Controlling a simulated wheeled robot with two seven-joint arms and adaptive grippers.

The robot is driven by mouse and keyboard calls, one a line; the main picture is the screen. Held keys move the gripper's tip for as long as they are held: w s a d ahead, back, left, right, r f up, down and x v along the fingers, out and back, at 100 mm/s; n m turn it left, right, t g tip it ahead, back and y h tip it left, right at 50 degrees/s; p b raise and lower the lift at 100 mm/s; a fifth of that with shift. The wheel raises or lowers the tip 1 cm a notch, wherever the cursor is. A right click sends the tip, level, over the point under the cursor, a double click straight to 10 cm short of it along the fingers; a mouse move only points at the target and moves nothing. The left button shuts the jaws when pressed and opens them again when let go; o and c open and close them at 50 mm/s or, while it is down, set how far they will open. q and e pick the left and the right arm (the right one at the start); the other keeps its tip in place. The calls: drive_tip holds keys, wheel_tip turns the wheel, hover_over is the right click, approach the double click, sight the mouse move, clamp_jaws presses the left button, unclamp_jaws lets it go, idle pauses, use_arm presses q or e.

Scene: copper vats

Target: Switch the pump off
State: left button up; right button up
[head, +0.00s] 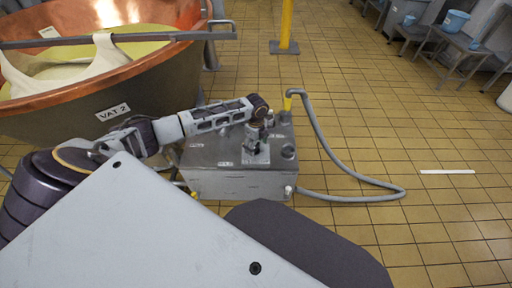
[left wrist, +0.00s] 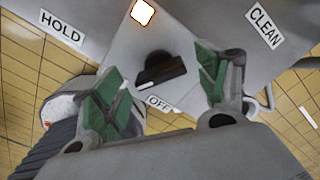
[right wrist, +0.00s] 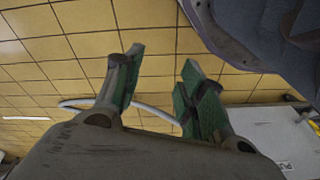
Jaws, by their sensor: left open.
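The pump is a grey metal box (head: 240,185) on the tiled floor, in the middle of the head view. My left gripper (head: 257,152) is over its top. In the left wrist view a black rotary knob (left wrist: 160,66) sits on a light plate between the open fingers of my left gripper (left wrist: 158,74), with no clear contact. Around it are the labels HOLD (left wrist: 62,27), CLEAN (left wrist: 264,27) and OFF (left wrist: 160,103). A bright indicator (left wrist: 142,12) is lit by the knob. I cannot tell where the knob points. My right gripper (right wrist: 162,62) is open and empty.
A copper vat labelled VAT 2 (head: 110,100) stands at the left, close to my left arm. A grey hose (head: 325,145) loops from the box across the floor. A yellow post (head: 285,30) stands behind. The floor at the right is mostly clear.

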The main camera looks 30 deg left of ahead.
use_arm(q)
drive_tip(key=shift+f, duration=0.5)
use_arm(e)
drive_tip(key=shift+r, duration=0.45)
drive_tip(key=shift+s, duration=0.1)
use_arm(q)
drive_tip(key=c, duration=1.1)
drive_tip(key=shift+o, duration=0.2)
